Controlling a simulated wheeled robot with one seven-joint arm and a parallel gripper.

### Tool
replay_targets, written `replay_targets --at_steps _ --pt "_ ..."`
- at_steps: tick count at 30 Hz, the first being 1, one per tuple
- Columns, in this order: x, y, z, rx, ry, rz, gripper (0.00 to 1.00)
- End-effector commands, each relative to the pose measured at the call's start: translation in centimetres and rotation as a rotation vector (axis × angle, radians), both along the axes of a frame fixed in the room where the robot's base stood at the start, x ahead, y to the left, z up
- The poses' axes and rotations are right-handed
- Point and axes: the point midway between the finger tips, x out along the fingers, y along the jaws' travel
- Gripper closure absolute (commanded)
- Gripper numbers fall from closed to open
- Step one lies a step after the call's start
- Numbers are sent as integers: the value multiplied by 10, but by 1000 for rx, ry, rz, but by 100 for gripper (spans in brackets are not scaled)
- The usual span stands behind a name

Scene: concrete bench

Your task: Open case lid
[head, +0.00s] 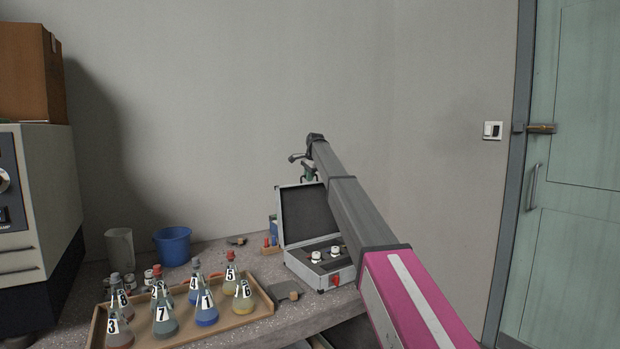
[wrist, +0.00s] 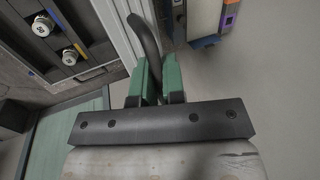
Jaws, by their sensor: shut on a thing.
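The silver-edged case (head: 322,268) stands on the bench with its lid (head: 308,215) raised to about upright. Its dark interior holds two white-capped vials (head: 316,257), which also show at the left of the wrist view (wrist: 42,28). My gripper (head: 310,173) is at the top edge of the lid. In the wrist view, the green fingers of my gripper (wrist: 154,82) are shut on a dark curved handle (wrist: 147,42) beside the lid's pale edge. My arm hides the right part of the lid and case.
A wooden tray (head: 262,300) with several numbered flasks stands left of the case. A blue bucket (head: 173,246) and a grey beaker (head: 119,249) stand behind it. A dark flat block (head: 287,291) lies before the case. The wall is close behind.

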Motion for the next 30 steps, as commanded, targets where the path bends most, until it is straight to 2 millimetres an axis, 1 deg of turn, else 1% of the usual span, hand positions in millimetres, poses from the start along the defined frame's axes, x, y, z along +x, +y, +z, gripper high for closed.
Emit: replay_targets --at_steps 6,7,9,17,22,26,30 --pt "-1 0 0 -1 1 6 100" --pt "-1 0 0 -1 1 6 83" --pt "-1 0 0 0 1 5 66" --pt "-1 0 0 0 1 2 66" --pt "-2 -1 5 0 0 2 66" --pt "-5 -4 16 -1 0 2 66" --pt "-10 -8 37 0 -1 2 66"
